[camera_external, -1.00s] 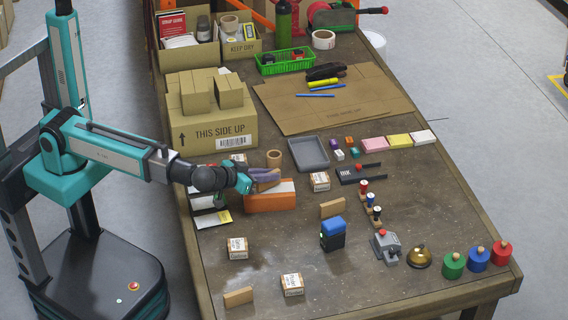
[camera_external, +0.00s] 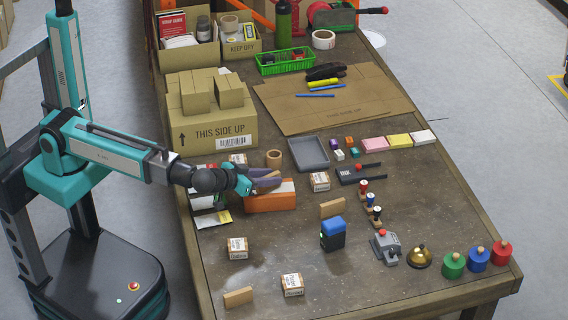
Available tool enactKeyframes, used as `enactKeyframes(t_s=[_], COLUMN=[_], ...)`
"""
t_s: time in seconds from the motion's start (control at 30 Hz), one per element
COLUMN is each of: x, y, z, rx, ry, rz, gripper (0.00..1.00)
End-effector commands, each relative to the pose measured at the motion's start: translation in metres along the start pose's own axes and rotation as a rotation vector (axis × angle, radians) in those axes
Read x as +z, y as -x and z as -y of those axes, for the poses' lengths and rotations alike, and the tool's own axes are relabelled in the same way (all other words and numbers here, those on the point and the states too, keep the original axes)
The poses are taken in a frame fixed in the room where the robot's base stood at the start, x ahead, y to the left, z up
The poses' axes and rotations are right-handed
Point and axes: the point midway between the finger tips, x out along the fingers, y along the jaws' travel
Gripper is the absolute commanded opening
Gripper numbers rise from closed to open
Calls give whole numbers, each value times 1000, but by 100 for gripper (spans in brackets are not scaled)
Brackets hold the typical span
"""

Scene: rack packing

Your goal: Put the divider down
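My gripper (camera_external: 266,180) is low over the orange box (camera_external: 270,202), which has a white and orange side. Tan cardboard-coloured material shows at the grey-purple fingers; it looks like a divider, but the fingers cover most of it. I cannot tell whether the fingers grip it or whether it rests in the box. One tan divider-like piece (camera_external: 333,207) stands on the table right of the box, and another (camera_external: 238,297) is near the front left edge.
Small labelled cartons (camera_external: 320,181) stand around the orange box. A blue-topped black stamp (camera_external: 332,234) stands to the front right. The table in front of the box is mostly clear.

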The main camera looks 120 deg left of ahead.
Motion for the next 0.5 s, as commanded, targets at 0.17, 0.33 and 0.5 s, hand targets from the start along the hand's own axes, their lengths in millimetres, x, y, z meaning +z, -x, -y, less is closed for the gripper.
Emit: enactKeyframes(t_s=[0.17,0.33,0.5], x=[-1,-4,-2], y=[0,3,26], z=[0,0,0], rx=[0,1,3], ry=[0,0,0], rz=[0,0,-1], gripper=[30,30,30])
